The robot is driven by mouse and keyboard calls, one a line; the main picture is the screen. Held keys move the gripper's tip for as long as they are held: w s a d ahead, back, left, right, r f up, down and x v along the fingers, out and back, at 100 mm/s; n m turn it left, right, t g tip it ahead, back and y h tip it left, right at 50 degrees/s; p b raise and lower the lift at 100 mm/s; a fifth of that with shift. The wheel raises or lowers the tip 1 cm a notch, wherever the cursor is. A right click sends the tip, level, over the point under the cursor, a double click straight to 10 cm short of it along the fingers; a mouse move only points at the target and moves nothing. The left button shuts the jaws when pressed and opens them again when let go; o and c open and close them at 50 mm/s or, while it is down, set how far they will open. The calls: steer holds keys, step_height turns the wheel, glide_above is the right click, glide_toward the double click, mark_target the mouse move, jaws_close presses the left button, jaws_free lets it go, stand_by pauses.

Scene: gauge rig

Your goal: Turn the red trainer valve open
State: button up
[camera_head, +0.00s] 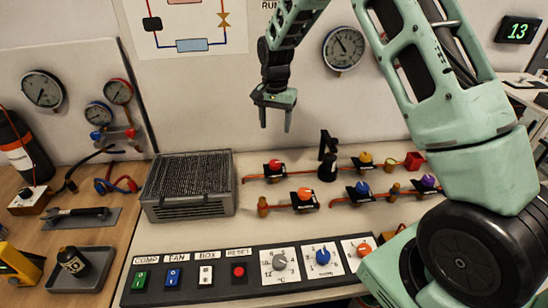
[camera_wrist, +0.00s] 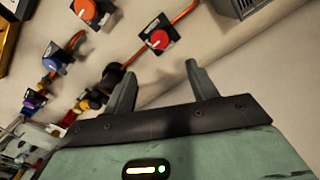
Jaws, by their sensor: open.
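The red trainer valve (camera_head: 275,166) is a red knob on a black square plate, set in a copper pipe on the pale bench. It shows in the wrist view (camera_wrist: 158,40) with a pale mark on its knob, beyond the fingertips. My gripper (camera_head: 275,127) is open and empty, pointing down above and behind the valve in the head view. In the wrist view, both fingers (camera_wrist: 161,76) are apart with nothing between them. The fingers do not touch the valve.
Orange (camera_head: 304,194), blue (camera_head: 362,188), yellow (camera_head: 365,158) and purple (camera_head: 428,181) valves sit close by. A black upright fitting (camera_head: 327,160) stands right of the red valve. A grey finned unit (camera_head: 188,187) is at left; a switch panel (camera_head: 214,292) runs along the front.

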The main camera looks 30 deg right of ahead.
mark_target(275, 163)
step_height(275, 163, down, 14)
steer(key=p, duration=0.4)
steer(key=shift+f, duration=0.25)
steer(key=c, duration=1)
